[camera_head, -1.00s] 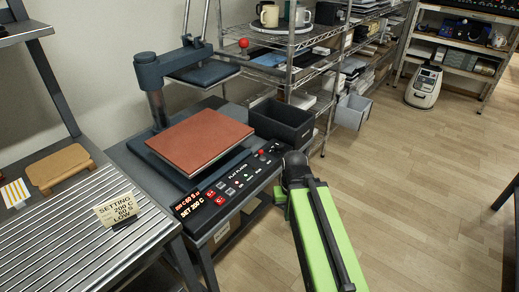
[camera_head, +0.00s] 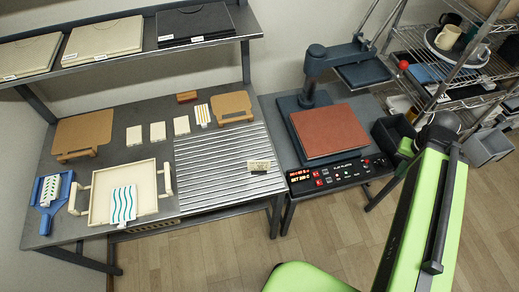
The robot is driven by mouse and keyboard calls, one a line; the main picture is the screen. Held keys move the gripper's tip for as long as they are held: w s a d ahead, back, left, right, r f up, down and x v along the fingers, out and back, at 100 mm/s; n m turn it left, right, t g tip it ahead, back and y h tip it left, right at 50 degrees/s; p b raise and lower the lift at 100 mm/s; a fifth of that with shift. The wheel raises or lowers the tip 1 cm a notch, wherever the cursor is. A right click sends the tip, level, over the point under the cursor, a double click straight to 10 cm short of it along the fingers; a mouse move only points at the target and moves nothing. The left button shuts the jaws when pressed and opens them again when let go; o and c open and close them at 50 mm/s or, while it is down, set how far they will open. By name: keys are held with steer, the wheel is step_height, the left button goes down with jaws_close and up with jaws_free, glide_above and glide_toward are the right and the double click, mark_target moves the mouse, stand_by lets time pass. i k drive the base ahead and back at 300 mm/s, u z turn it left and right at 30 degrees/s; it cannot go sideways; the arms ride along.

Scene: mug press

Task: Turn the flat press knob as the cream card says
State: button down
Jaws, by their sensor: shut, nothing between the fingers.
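The flat press (camera_head: 318,168) stands on a dark table right of centre, with a red-brown pad (camera_head: 328,133) on its bed and its upper plate (camera_head: 361,75) swung back. Its black control panel (camera_head: 338,175) has lit red displays at the left, small buttons, and a red button and dark knobs at the right end. The knob settings are too small to read. The cream card (camera_head: 260,165) stands at the right front of the ribbed metal rack; its print is tiny now, but read SETTING 200 C 60 S LOW earlier. My gripper is not visible; my green arm spans the right side.
A dark bin (camera_head: 392,131) stands right of the press, partly behind my arm. A wire shelf (camera_head: 450,100) with mugs is at the back right. The left table holds a cream tray (camera_head: 103,205), a blue tool (camera_head: 50,195) and brown boards. Open floor lies in front.

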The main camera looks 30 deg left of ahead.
mark_target(383, 163)
steer(key=u, duration=1.2)
steer(key=k, duration=0.55)
steer(key=u, duration=0.3)
